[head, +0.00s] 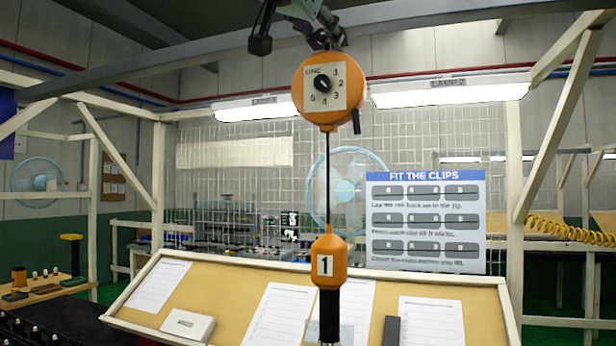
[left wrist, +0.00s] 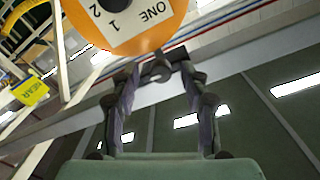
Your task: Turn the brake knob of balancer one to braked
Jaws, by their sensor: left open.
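Balancer one (head: 315,112) is an orange round housing hanging under a beam. Its pale dial plate reads ONE with numbers around a black centre knob (head: 322,83). A small black lever-like part (head: 356,121) sticks out at its lower right; I cannot tell which part is the brake knob or read a braked mark. The housing also fills the top of the left wrist view (left wrist: 125,22). My left gripper (head: 297,38) is open and empty just above the housing, its fingers apart; they also show in the left wrist view (left wrist: 157,68). My right gripper is out of view.
A cord runs down from the balancer to an orange tool (head: 328,262) marked 1. Below is a sloped board (head: 240,262) with papers. A grey beam (head: 200,55) crosses close to the gripper. A lit lamp (head: 450,92) hangs at right, a sign (head: 425,222) behind.

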